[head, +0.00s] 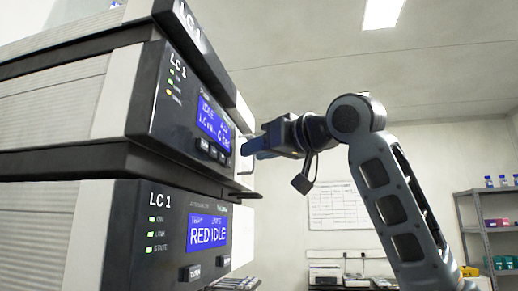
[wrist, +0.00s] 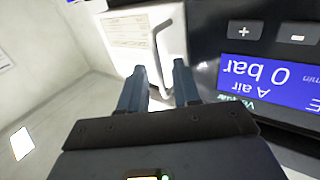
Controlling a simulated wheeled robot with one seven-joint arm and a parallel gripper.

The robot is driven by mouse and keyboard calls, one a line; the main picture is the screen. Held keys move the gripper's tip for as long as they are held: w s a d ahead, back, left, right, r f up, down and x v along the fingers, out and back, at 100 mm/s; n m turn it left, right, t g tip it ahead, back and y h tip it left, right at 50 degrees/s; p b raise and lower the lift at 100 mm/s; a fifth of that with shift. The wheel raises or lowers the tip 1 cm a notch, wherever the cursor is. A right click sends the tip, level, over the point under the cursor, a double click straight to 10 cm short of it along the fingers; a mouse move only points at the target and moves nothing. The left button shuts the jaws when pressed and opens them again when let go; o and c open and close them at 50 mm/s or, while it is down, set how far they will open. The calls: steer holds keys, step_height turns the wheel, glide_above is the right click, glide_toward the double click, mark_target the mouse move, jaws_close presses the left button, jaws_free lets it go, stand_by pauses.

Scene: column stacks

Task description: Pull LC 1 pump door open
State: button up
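The LC 1 pump (head: 165,125) is the dark-fronted middle module of the stack, with a lit blue display. Its pale door (wrist: 190,15) shows in the wrist view, and the door looks shut. The handle's near end lies between the fingers, with a visible gap on each side. Contact cannot be told.
Another LC 1 module (head: 160,235) reading "RED IDLE" sits below, and a further module (head: 190,28) sits above. A dark ledge (head: 225,194) juts out under the pump. Shelving (head: 487,225) stands far right. The space right of the stack is open.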

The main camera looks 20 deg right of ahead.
jaws_close()
stand_by(1.4)
